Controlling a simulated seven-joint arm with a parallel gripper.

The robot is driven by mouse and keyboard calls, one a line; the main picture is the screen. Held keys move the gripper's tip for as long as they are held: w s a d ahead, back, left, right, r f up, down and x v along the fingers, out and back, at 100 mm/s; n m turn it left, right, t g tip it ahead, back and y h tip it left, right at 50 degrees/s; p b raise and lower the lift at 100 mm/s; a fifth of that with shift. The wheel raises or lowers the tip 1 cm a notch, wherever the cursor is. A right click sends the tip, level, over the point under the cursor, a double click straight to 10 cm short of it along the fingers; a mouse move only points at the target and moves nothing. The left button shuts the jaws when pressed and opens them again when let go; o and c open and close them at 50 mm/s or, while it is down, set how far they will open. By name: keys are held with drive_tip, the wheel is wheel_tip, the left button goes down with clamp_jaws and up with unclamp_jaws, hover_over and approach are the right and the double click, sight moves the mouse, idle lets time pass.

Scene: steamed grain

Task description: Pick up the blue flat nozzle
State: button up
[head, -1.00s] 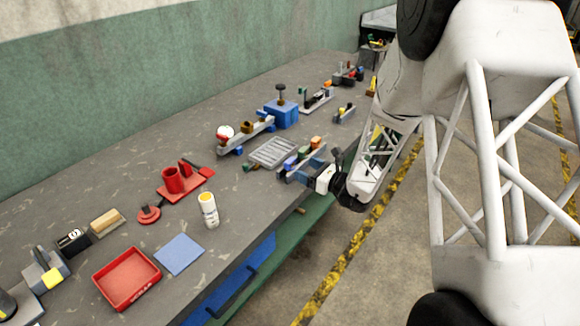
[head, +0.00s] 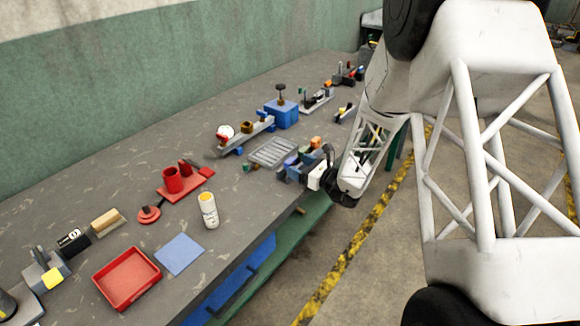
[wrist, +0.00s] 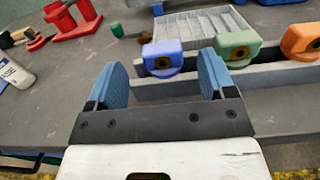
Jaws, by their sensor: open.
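The blue flat nozzle (wrist: 162,56), with a dark round opening in its front, sits in a grey rack (wrist: 268,77) in the wrist view. It also shows small in the head view (head: 290,160). My gripper (wrist: 160,66) is open, its two blue fingers pointing toward the rack. The blue nozzle appears between the fingertips, a little beyond them, and nothing is held. A green nozzle (wrist: 237,46) stands right of the blue one, just past the right finger. An orange nozzle (wrist: 300,39) is farther right.
A grey slotted tray (wrist: 200,27) lies behind the rack. A small green piece (wrist: 117,30) lies left of it. A red stand (head: 184,184) and a white bottle (head: 208,210) are farther left on the bench. Bench surface left of the rack is mostly clear.

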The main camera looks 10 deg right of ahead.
sight(289, 160)
drive_tip(key=shift+x, duration=2.4)
drive_tip(key=c, duration=1)
drive_tip(key=shift+r, duration=0.15)
drive_tip(key=shift+r, duration=0.85)
drive_tip(key=shift+s+d+r, duration=0.1)
drive_tip(key=shift+s+r, duration=0.1)
drive_tip(key=shift+r, duration=0.65)
drive_tip(key=s, duration=1)
drive_tip(key=s+d+r, duration=0.1)
drive_tip(key=s, duration=0.4)
drive_tip(key=shift+s+r, duration=0.15)
drive_tip(key=shift+s, duration=0.1)
